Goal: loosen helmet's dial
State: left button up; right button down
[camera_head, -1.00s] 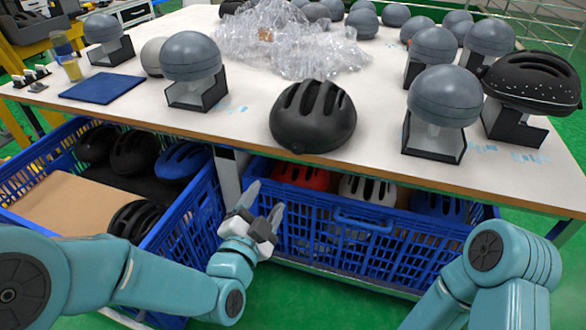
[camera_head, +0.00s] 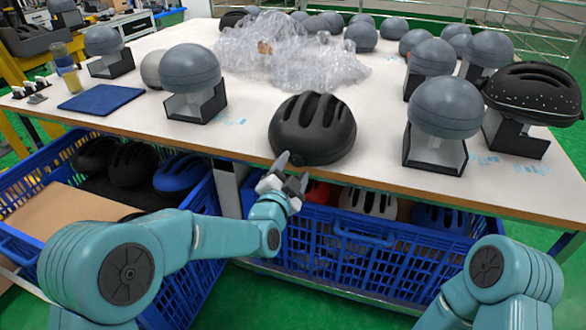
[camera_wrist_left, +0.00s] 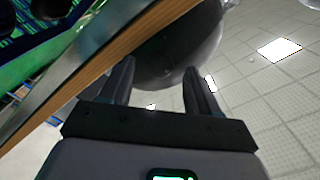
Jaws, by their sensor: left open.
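A black vented helmet (camera_head: 313,128) sits at the front edge of the table, its lower rim near the edge. A small dark knob, likely the dial, shows low on its front side (camera_head: 297,160), partly behind my left gripper. My left gripper (camera_head: 293,169) is just in front of the table edge, below the helmet, with its fingers apart and empty. In the left wrist view the dark curved helmet (camera_wrist_left: 178,45) shows beyond the spread fingers (camera_wrist_left: 158,66). The dial cannot be made out there. My right gripper is out of view; only its arm shows.
The wooden table edge (camera_head: 400,188) runs close beside my left gripper. Blue crates of helmets (camera_head: 350,250) stand underneath. Grey head forms (camera_head: 190,70) stand on both sides, and a blue mat (camera_head: 101,99) lies at left. Clear plastic wrap (camera_head: 285,55) lies behind the helmet.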

pick_arm(q)
jog(key=shift+w+d, duration=0.15)
jog(key=shift+w, duration=0.25)
jog(key=c, duration=1.1)
jog(key=shift+o, duration=0.2)
